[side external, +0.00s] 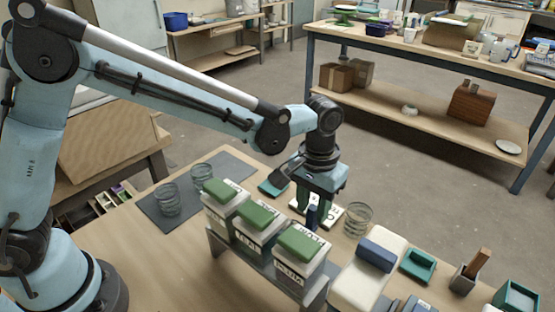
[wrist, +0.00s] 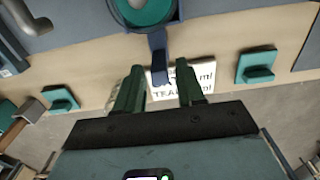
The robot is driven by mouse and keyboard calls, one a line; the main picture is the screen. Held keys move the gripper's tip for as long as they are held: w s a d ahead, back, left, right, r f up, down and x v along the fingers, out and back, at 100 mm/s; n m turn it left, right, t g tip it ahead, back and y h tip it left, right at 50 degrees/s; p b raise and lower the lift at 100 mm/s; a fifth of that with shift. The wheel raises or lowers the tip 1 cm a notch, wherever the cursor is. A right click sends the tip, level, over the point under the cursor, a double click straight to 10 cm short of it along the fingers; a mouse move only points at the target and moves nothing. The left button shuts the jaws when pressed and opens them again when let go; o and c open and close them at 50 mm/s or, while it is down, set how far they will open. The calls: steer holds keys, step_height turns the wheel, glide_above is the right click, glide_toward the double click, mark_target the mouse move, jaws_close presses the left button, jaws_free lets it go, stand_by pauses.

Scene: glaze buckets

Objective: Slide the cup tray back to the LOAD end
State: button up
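In the wrist view, a dark blue upright handle (wrist: 158,55) stands between the fingers of my gripper (wrist: 160,68). Gaps show on both sides of it, so the fingers are open around it. A teal-floored round cup or ring (wrist: 143,12) is beyond the handle at the top edge. The tray body is mostly cut off or hidden, and its ends cannot be told apart. In the side view, my gripper (side external: 320,206) points down behind the bucket rack, with the dark blue handle (side external: 312,216) at its fingers. A white card (wrist: 184,78) with partly covered lettering lies beneath.
Several white buckets with green lids (side external: 262,216) stand on a grey rack (side external: 255,262) in front of the gripper. Clear cups (side external: 167,200) stand on a dark mat; another (side external: 357,220) is right of the gripper. A white block (side external: 355,285) and teal holder (side external: 418,265) lie further right.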

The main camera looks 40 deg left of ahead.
jaws_close()
steer(key=shift+a, duration=5.55)
steer(key=shift+a, duration=2.1)
steer(key=shift+o, duration=0.2)
jaws_free()
